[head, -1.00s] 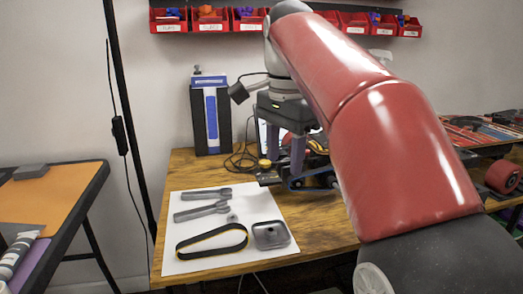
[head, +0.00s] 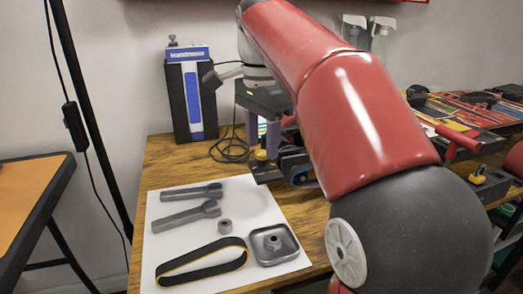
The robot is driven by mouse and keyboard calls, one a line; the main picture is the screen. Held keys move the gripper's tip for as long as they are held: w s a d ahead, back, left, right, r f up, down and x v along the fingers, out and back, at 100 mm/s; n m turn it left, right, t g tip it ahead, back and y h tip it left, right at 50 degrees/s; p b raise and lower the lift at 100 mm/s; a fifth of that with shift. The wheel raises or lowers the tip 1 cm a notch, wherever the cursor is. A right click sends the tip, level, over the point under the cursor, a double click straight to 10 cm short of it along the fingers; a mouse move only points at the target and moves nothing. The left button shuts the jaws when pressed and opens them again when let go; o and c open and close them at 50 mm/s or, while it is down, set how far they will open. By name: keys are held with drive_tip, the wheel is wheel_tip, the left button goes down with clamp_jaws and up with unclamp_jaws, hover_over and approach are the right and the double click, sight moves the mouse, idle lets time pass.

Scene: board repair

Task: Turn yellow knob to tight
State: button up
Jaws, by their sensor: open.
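The yellow knob (head: 261,155) is a small round piece at the left end of a dark skateboard-like assembly (head: 266,172) on the wooden table. My gripper (head: 262,143) points down right at the knob, with its purple-grey fingers apart just above or around it. I cannot tell whether the fingers touch the knob. My red arm hides much of the assembly to the right.
A white sheet (head: 172,212) holds two grey wrenches (head: 186,216), a small nut (head: 225,226), a black belt (head: 202,261) and a grey tray (head: 274,244). A blue-and-black box (head: 193,95) stands behind, with a cable (head: 231,147) beside it. A cluttered bench is at right.

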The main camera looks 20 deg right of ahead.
drive_tip(key=shift+f, duration=0.85)
drive_tip(key=c, duration=1)
drive_tip(key=shift+r+n+p, duration=0.1)
drive_tip(key=shift+n+p, duration=0.2)
drive_tip(key=shift+n, duration=0.1)
drive_tip(key=n+p, duration=0.2)
drive_tip(key=shift+n, duration=0.4)
drive_tip(key=shift+n+p, duration=0.5)
drive_tip(key=shift+n, duration=1.5)
